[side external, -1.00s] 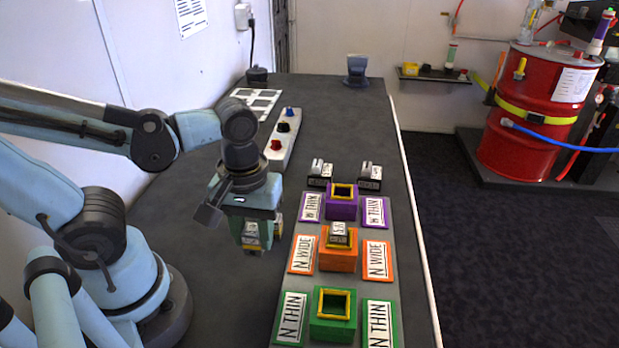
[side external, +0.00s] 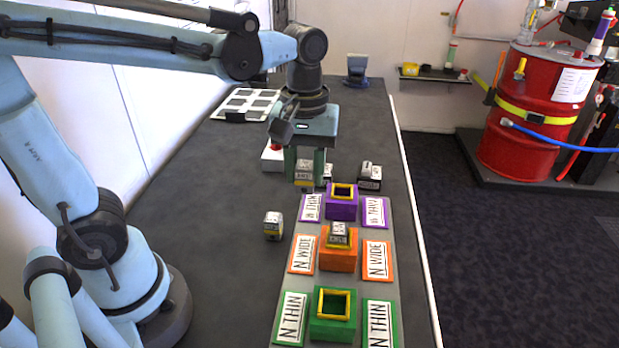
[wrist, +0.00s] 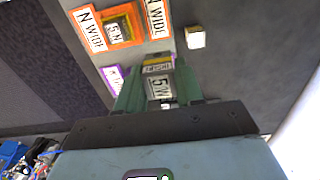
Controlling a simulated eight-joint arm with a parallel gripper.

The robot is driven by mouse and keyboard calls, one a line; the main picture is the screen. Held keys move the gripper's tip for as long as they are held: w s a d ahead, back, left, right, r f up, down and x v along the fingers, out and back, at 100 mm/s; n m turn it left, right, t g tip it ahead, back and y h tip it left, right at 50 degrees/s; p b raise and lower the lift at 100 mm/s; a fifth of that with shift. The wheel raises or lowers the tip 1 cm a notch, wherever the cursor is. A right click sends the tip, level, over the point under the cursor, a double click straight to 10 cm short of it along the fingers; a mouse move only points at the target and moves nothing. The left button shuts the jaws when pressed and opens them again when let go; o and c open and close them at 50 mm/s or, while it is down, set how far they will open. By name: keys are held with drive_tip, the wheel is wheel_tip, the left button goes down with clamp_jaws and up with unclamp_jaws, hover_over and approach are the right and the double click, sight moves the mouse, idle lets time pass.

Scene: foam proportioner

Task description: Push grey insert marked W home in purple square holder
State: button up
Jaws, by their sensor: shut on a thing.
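My gripper (side external: 305,178) is shut on a grey insert with a white label and a yellow band (side external: 303,173), held in the air left of and behind the purple square holder. In the wrist view the insert (wrist: 157,85) sits between the green fingers of my gripper (wrist: 158,92); its label is partly readable, but I cannot make out a W. The purple square holder (side external: 342,209) has a yellow rim around an open, dark, empty-looking hole. In the wrist view the holder is hidden behind my gripper; only a purple-edged label plate shows.
A similar insert (side external: 273,226) stands on the table left of the board. The orange holder (side external: 338,260) has an insert in it; the green holder (side external: 333,325) looks empty. A dark block (side external: 370,176) stands behind the purple holder, another is partly hidden by my gripper.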

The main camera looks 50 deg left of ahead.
drive_tip(key=w+a+f, duration=0.1)
drive_tip(key=w+a, duration=0.1)
drive_tip(key=w, duration=0.9)
drive_tip(key=shift+w+a+f, duration=0.1)
drive_tip(key=shift+f, duration=1.75)
drive_tip(key=shift+w+a+f, duration=0.1)
drive_tip(key=shift+f, duration=1.75)
drive_tip(key=o, duration=1.5)
drive_tip(key=shift+r, duration=0.1)
drive_tip(key=shift+r, duration=2.9)
